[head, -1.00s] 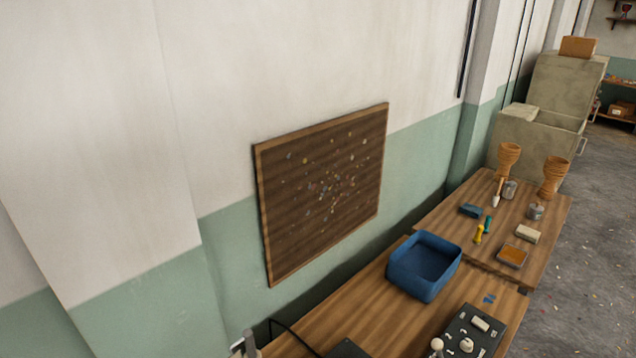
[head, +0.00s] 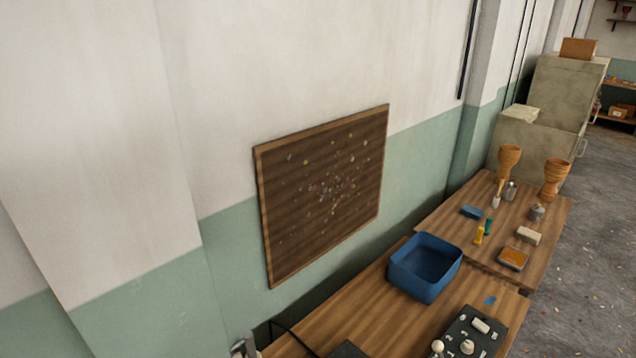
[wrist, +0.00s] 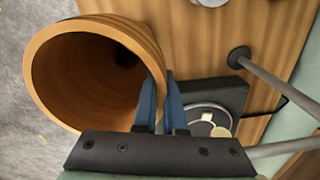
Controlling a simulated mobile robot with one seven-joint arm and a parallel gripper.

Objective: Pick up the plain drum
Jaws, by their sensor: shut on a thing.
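In the wrist view a wooden goblet drum (wrist: 90,75) fills the upper left, its round open mouth facing the camera. My gripper (wrist: 160,78) is shut on the right side of its wall, with one blue finger inside the mouth and the other outside. The drum's outer surface is mostly hidden, so I cannot tell whether it is plain. I also cannot tell whether its foot touches anything. In the head view two other goblet drums, a left one (head: 509,158) and a right one (head: 555,178), stand upright on the far bench. My gripper is not recognisable there.
A wooden bench (wrist: 200,45) and a dark round-based stand (wrist: 238,58) lie beside the held drum. In the head view a blue bin (head: 425,267) and a black control box (head: 466,335) stand on the near bench. Small tools and blocks lie on the far bench.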

